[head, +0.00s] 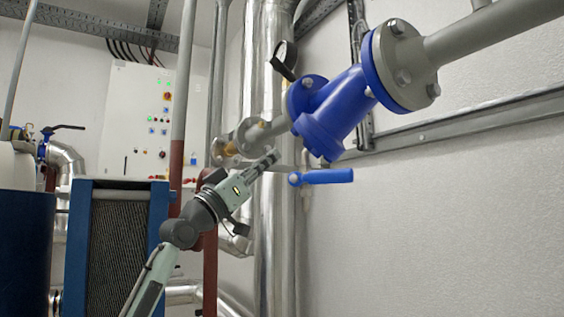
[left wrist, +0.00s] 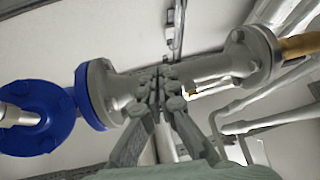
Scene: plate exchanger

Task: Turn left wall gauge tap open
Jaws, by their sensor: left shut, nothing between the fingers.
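My left gripper (head: 268,158) is shut and empty, just below the grey flanged pipe at the left of the blue fitting. In the left wrist view its fingers (left wrist: 160,75) are together in front of the grey pipe, between two flanges. I cannot tell whether they touch it. A blue lever handle (head: 320,177) sticks out level below the blue fitting, to the right of my gripper and apart from it. A black-rimmed round part (head: 285,58), perhaps a gauge, sits above. I cannot tell which part is the gauge tap. My right gripper is out of view.
The blue pipe fitting (head: 334,110) hangs on the grey pipe (head: 500,28); a blue flanged part (left wrist: 38,118) shows in the wrist view. Shiny vertical pipes (head: 274,220) stand behind my arm. A blue-framed plate exchanger (head: 77,245) is at left. The lower right is clear before the wall.

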